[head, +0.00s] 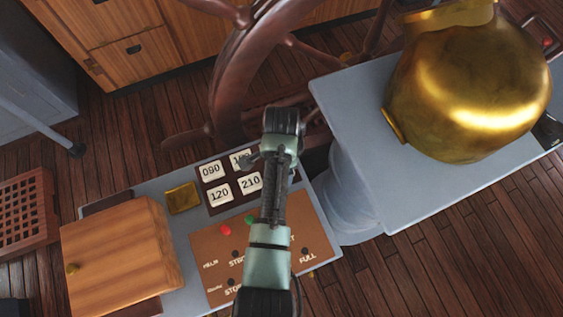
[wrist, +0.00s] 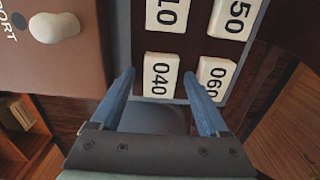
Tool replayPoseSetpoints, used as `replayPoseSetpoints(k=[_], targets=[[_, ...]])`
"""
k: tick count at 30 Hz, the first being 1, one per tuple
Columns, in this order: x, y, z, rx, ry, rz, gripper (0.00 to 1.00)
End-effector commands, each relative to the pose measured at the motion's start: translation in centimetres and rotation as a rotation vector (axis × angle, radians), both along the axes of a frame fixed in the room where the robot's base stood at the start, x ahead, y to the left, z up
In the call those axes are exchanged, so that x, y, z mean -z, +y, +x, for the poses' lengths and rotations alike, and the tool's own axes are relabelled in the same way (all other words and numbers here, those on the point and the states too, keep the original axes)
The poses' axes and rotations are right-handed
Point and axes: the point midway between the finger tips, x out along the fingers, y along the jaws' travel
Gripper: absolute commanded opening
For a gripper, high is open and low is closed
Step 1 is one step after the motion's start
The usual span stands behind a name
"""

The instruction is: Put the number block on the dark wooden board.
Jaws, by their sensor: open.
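White number blocks sit in rows on a dark board (head: 231,178) on the grey console. In the head view I read 090 (head: 211,170), 120 (head: 219,194) and 210 (head: 250,183); another is partly covered by my arm. The wrist view shows the dark board (wrist: 192,42) with block 040 (wrist: 160,75), block 060 (wrist: 214,77) and two cut-off blocks. My gripper (wrist: 159,74) is open, its blue fingers on either side of block 040 in the picture. Contact and height cannot be told. The head view hides the fingers behind my arm.
A brown lettered panel (head: 216,270) with knobs adjoins the board. A wooden box (head: 120,255) and a small brass piece (head: 183,197) stand to the left. A ship's wheel (head: 232,85) rises behind. A large brass vessel (head: 465,85) stands on the right pedestal (head: 350,120).

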Motion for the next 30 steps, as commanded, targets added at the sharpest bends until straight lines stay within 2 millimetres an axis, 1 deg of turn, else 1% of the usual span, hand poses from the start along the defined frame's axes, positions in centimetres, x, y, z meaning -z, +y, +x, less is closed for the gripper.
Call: replayPoseSetpoints(k=[5,8,15,18,22,27,29,30], targets=[[-1.7,0.0,0.1,0.000,-0.004,-0.001,0.78],[-3.6,0.0,0.1,0.001,-0.005,0.000,0.78],[-8.8,0.0,0.2,0.001,-0.006,-0.001,0.78],[-10.5,0.0,0.1,0.001,-0.004,0.000,0.78],[-11.8,0.0,0.1,0.000,-0.002,0.000,0.78],[-12.3,0.0,0.0,-0.001,-0.001,-0.001,0.78],[-12.6,-0.1,0.4,-0.007,-0.018,-0.001,0.78],[-13.0,-0.1,1.0,-0.019,-0.049,-0.003,0.78]])
